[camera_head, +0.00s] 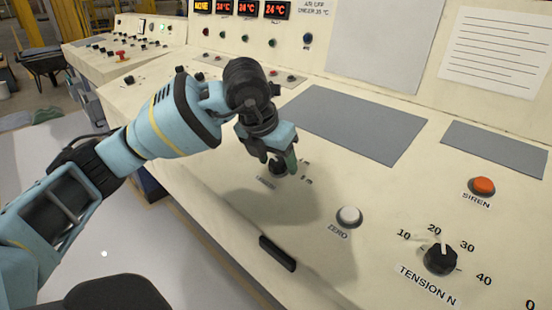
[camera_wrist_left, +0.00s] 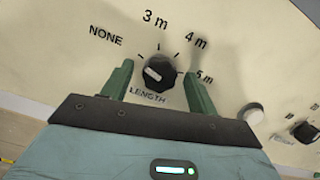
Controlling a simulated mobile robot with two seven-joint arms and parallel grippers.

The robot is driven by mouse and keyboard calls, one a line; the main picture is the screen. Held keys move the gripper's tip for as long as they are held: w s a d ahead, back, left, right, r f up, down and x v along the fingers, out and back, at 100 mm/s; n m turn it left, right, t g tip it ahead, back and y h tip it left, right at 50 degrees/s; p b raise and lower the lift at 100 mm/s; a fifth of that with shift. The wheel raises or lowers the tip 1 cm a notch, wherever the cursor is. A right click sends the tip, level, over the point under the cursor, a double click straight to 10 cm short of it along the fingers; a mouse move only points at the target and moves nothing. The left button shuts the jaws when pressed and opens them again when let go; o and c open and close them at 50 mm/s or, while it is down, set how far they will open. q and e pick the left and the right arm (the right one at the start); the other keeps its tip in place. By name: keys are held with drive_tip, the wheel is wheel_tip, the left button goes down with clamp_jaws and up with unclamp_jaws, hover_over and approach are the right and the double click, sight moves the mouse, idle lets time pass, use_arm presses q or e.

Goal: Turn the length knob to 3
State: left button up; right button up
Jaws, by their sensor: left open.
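The black length knob (camera_wrist_left: 160,73) sits on the cream panel in the left wrist view, with NONE, 3 m, 4 m and 5 m marked around it. Its white mark lies on the left side of the knob and appears to point towards NONE. My left gripper (camera_wrist_left: 158,69) is open, with one green finger on each side of the knob; contact cannot be told. In the head view my left gripper (camera_head: 285,162) is over the knob and mostly hides it. My right gripper is in neither view.
A white ZERO button (camera_head: 349,215) and the TENSION N knob (camera_head: 441,259) lie to the right. An orange SIREN button (camera_head: 483,186) is farther right. A black handle (camera_head: 278,253) is on the panel's front edge. Grey flat plates (camera_head: 357,124) lie behind.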

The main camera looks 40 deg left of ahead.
use_arm(q)
drive_tip(key=shift+c, duration=0.5)
drive_tip(key=c, duration=0.7)
drive_tip(key=shift+c, duration=1)
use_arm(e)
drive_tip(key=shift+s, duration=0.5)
use_arm(q)
drive_tip(key=shift+m, duration=0.3)
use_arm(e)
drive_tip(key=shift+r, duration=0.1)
use_arm(q)
drive_tip(key=m+p, duration=0.2)
drive_tip(key=m, duration=0.1)
drive_tip(key=shift+r+m+h, duration=0.1)
drive_tip(key=shift+m+h, duration=0.2)
drive_tip(key=shift+h, duration=0.1)
drive_tip(key=m+p, duration=0.2)
drive_tip(key=m, duration=0.3)
drive_tip(key=shift+a+h, duration=0.1)
drive_tip(key=shift+h, duration=0.2)
drive_tip(key=shift+m, duration=0.3)
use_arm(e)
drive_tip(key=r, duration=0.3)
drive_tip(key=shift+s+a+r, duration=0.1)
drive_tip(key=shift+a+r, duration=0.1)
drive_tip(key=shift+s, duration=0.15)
